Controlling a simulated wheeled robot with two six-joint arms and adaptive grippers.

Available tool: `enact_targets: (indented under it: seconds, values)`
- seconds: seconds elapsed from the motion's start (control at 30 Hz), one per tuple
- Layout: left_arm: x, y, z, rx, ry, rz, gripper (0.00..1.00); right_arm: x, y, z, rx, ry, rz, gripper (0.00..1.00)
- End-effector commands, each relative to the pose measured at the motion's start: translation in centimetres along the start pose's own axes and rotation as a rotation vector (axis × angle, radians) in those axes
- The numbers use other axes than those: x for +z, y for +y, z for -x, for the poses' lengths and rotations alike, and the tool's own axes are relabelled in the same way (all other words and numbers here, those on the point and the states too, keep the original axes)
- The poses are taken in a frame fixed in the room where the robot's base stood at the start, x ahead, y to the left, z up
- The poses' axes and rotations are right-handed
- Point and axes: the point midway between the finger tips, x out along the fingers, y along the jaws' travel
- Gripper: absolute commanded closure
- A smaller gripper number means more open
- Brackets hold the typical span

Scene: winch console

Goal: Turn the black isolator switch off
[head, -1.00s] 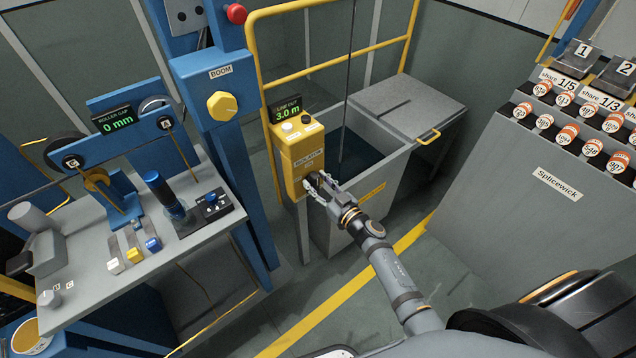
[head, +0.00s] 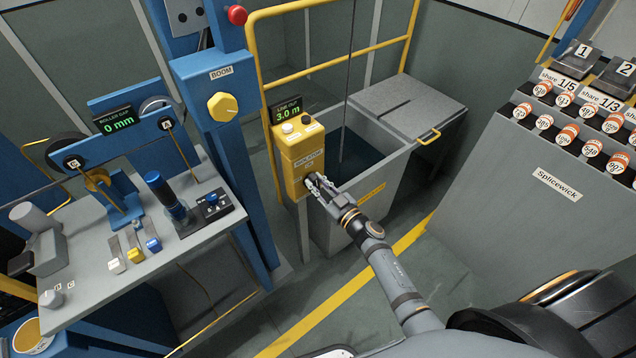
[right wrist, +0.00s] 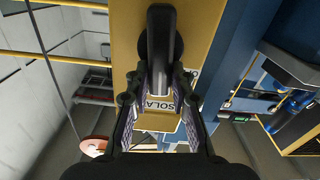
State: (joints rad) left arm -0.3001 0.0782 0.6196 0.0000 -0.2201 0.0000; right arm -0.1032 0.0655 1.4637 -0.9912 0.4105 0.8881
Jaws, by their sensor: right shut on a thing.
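The black isolator switch (right wrist: 162,50) is on the front of a yellow box marked ISOLATOR (head: 303,152). In the right wrist view its long handle runs up and down the picture over a round black base. My right gripper (head: 318,187) is at the lower front of that box. In the right wrist view my right gripper (right wrist: 160,82) has its fingers on both sides of the handle's lower part, shut on it. In the head view the gripper hides most of the switch. My left gripper is not in view.
A LINE OUT display (head: 287,108) reading 3.0 m and two buttons top the yellow box. A grey open bin (head: 375,185) stands right behind it. A blue BOOM post (head: 218,85) and a grey control bench (head: 90,260) stand to the left.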

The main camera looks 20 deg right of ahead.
Motion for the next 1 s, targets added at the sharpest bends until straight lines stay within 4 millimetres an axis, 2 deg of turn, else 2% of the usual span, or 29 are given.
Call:
enact_targets:
  seconds: [0.43,1.0]
  values:
    - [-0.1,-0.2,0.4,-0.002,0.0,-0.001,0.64,0.2,-0.9,0.0,0.0,0.0,0.402,1.0]
    - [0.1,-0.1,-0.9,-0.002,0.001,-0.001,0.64,1.1,-1.9,0.0,0.0,0.001,0.946,1.0]
